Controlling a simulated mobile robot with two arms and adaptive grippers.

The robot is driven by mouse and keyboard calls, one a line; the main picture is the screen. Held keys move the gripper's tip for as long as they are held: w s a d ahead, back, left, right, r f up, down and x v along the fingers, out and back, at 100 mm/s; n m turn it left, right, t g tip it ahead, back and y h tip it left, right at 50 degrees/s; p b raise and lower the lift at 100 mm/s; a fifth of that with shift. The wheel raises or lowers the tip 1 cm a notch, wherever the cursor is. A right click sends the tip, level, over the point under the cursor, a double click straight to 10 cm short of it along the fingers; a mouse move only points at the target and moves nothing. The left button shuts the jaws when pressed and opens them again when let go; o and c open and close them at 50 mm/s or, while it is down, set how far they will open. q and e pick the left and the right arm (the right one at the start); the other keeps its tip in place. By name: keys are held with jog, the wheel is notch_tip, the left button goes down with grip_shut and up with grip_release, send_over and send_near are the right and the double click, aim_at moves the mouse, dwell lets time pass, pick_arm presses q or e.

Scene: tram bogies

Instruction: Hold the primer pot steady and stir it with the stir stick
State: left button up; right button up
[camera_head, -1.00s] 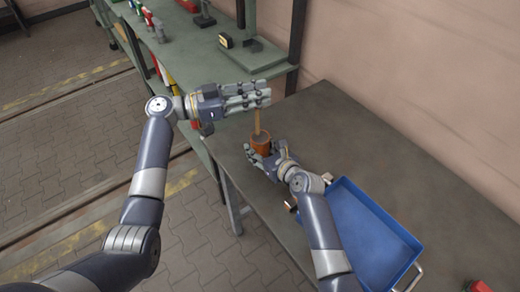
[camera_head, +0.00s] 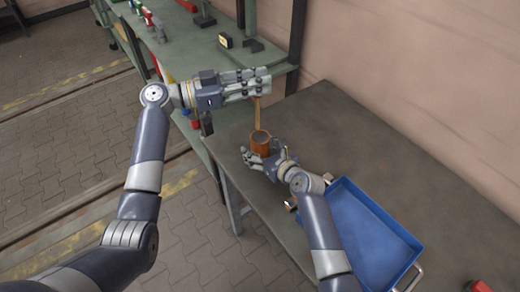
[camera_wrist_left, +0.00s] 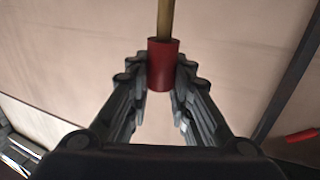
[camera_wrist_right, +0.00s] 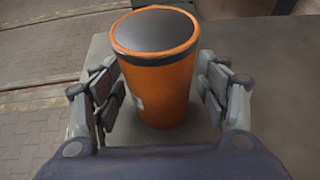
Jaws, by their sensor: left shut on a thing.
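The orange primer pot (camera_head: 261,144) stands upright on the grey bench, with a dark surface at its top. In the right wrist view the pot (camera_wrist_right: 158,80) is between the fingers of my right gripper (camera_wrist_right: 160,100), which are spread on both sides with narrow gaps. In the head view my right gripper (camera_head: 262,163) is low beside the pot. My left gripper (camera_head: 262,82) is higher and shut on the stir stick (camera_head: 257,112); its red grip (camera_wrist_left: 162,65) is between the fingertips. The stick hangs towards the pot, but none shows inside it in the right wrist view.
A blue tray (camera_head: 370,238) lies on the bench (camera_head: 335,125) at right, close to my right forearm. A green workbench (camera_head: 195,55) with tools and a stand stands behind. A wall (camera_head: 410,60) bounds the right. The bench behind the pot is clear.

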jog(key=v, duration=1.2)
